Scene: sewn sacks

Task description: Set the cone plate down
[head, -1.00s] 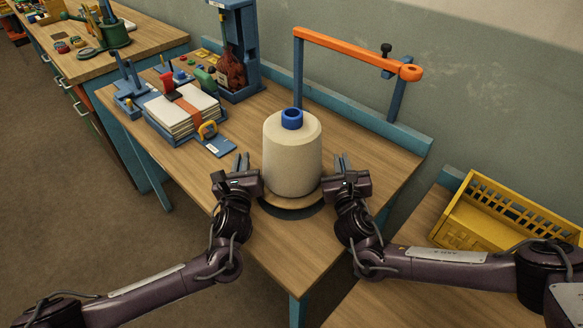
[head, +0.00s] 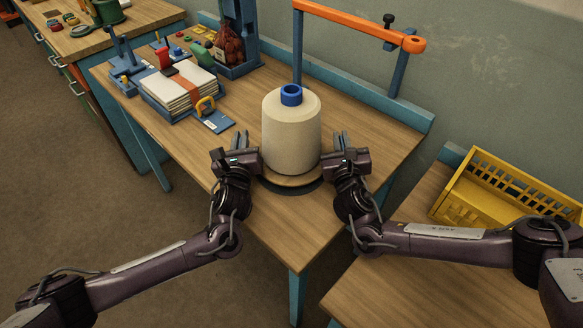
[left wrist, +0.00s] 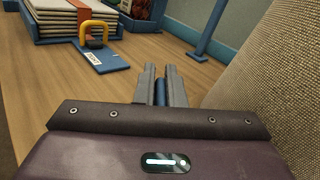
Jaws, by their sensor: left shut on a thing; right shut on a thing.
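The cone plate (head: 292,181) is a round wooden disc with a large cream yarn cone (head: 291,140) upright on it. A blue tube (head: 291,95) sticks out of the cone's top. My left gripper (head: 239,142) is at the plate's left side and my right gripper (head: 341,142) at its right side. Both are shut. In the left wrist view the left fingers (left wrist: 161,84) close on a small blue piece (left wrist: 160,93), seemingly a plate handle, beside the cone. The right grip is hidden. A dark round patch shows under the plate; I cannot tell whether they touch.
The wooden table (head: 375,125) is clear right of the cone. An orange bar (head: 355,27) on a blue post stands behind it. Bound sheets (head: 180,86) and a blue tag with a yellow loop (head: 214,120) lie left. A yellow crate (head: 505,195) sits on the right-hand table.

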